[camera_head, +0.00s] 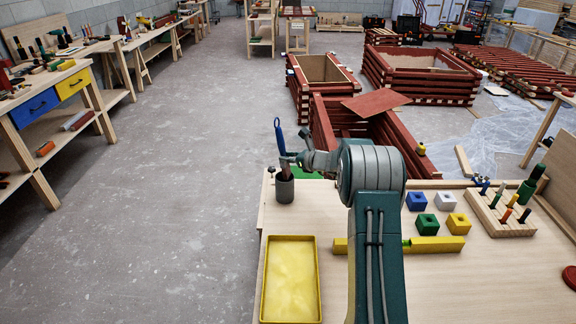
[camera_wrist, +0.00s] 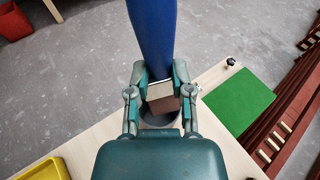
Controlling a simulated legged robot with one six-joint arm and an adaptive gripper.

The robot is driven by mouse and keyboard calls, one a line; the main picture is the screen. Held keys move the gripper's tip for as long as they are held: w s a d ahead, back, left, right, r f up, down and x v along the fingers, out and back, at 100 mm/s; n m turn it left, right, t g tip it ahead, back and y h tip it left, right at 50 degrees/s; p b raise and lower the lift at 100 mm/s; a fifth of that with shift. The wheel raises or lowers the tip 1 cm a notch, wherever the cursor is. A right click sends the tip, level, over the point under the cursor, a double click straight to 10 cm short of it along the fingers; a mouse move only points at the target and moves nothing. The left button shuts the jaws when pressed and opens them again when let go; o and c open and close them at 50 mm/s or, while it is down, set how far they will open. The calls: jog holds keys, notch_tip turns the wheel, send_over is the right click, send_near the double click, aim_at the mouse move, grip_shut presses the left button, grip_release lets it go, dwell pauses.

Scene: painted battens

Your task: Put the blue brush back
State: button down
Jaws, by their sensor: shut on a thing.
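The blue brush (camera_head: 279,136) stands nearly upright with its blue handle up. My gripper (camera_head: 287,160) is shut on it low down, near the ferrule. In the wrist view the handle (camera_wrist: 153,35) rises between the fingers of my gripper (camera_wrist: 157,77), with the brown brush head below. The dark grey cup (camera_head: 285,190) stands at the bench's back left corner, directly under the brush. The brush head is at the cup's mouth; how far it reaches inside is hidden. The cup's rim (camera_wrist: 160,130) shows partly behind my gripper in the wrist view.
A yellow tray (camera_head: 291,237) lies on the bench in front of the cup. A green mat (camera_wrist: 238,101) and a small dark knob (camera_wrist: 231,62) are beside the cup. Coloured blocks (camera_head: 425,224), a yellow batten (camera_head: 435,244) and a peg block (camera_head: 499,216) lie to the right.

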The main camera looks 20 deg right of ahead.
jog(key=f, duration=0.3)
jog(key=shift+s+f+m+g, duration=0.3)
jog(key=shift+s+f, duration=0.05)
jog(key=shift+s, duration=0.05)
jog(key=shift+c, duration=1.8)
grip_release()
jog(key=shift+a, duration=0.15)
jog(key=shift+d+f, duration=0.1)
jog(key=shift+d, duration=0.5)
jog(key=shift+a, duration=0.1)
jog(key=shift+s, duration=0.1)
send_near(286, 167)
jog(key=shift+s+d+r, duration=0.35)
jog(key=shift+s+d, duration=0.25)
jog(key=shift+d, duration=0.1)
jog(key=shift+d, duration=0.1)
